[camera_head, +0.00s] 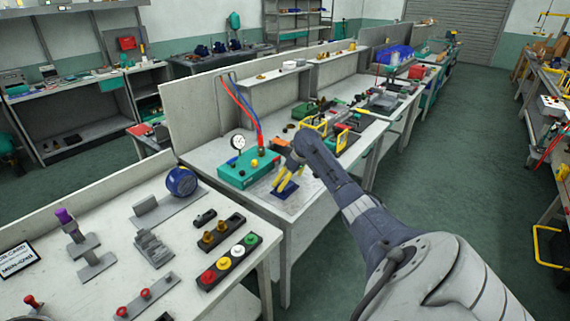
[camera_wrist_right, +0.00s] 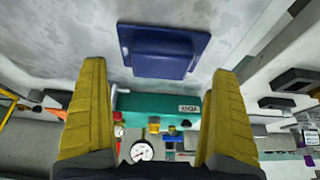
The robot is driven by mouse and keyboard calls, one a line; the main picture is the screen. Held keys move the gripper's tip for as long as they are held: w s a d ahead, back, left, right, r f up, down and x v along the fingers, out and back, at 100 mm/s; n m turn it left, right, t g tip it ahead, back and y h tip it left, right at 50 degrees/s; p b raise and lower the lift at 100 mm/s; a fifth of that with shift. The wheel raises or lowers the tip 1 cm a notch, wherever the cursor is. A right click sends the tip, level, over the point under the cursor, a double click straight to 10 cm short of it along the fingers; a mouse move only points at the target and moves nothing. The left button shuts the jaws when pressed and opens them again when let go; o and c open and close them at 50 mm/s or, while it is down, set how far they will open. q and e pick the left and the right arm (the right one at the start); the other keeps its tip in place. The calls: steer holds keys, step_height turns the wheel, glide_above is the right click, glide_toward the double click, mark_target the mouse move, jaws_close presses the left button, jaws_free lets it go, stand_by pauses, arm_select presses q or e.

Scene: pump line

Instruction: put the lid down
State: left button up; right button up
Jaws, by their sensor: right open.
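The dark blue lid (camera_wrist_right: 163,52), a flat plate with a raised block on it, lies on a mottled pale bench surface in the right wrist view. In the head view its blue edge (camera_head: 297,190) shows around the yellow fingers, which partly hide it. My right gripper (camera_head: 281,189) is over the lid area. My left gripper is not in view.
A teal pump box (camera_head: 240,172) with a round gauge (camera_head: 238,142) and red and blue hoses stands just left of the gripper. A yellow frame (camera_head: 314,127) and several parts crowd the bench behind. The near bench (camera_head: 120,215) holds button blocks and a blue tape roll.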

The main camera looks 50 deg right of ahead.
steer(key=shift+x, duration=1.75)
steer(key=shift+c, duration=0.5)
steer(key=c, duration=1.3)
